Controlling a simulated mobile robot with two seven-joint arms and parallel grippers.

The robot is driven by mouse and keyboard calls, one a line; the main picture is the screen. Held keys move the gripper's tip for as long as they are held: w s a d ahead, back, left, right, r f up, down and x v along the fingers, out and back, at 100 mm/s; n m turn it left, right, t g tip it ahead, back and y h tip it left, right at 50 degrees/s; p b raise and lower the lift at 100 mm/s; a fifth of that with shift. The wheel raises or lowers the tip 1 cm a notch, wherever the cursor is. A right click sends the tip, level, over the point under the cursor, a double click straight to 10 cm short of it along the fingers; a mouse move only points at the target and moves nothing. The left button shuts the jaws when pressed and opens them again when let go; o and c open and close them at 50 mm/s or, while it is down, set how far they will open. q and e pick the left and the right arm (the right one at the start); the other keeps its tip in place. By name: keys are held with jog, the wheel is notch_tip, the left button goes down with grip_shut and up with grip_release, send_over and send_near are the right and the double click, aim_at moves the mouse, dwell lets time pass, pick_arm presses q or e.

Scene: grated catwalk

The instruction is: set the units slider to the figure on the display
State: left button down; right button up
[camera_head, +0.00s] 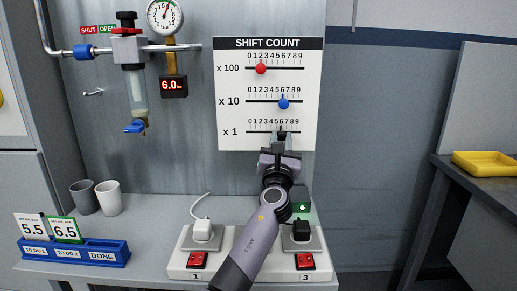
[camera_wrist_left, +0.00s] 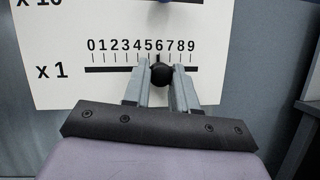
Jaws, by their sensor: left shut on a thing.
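The SHIFT COUNT board (camera_head: 235,90) hangs on the grey panel with three slider rows. The units slider's black knob (camera_wrist_left: 160,73) sits in the x 1 row, at about the 6 in the left wrist view. My left gripper (camera_head: 281,137) is shut on this knob, one finger on each side; the fingers partly hide it in the head view. The red knob (camera_head: 261,69) of the x 100 row is near 2. The blue knob (camera_head: 283,104) of the x 10 row is near 6. The small display (camera_head: 174,86) under the gauge reads 6.0. My right gripper is out of view.
A valve with a blue tap (camera_head: 134,127) and a round gauge (camera_head: 165,16) are left of the board. Below stand a switched socket strip (camera_head: 228,265), two cups (camera_head: 108,198) and a blue card holder (camera_head: 75,252). A yellow tray (camera_head: 485,164) is at right.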

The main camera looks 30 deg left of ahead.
pick_arm(q)
jog(key=shift+w+d, duration=0.5)
jog(key=shift+d, duration=0.3)
jog(key=c, duration=0.9)
grip_release()
jog(key=v, duration=0.7)
jog(key=shift+p, duration=0.3)
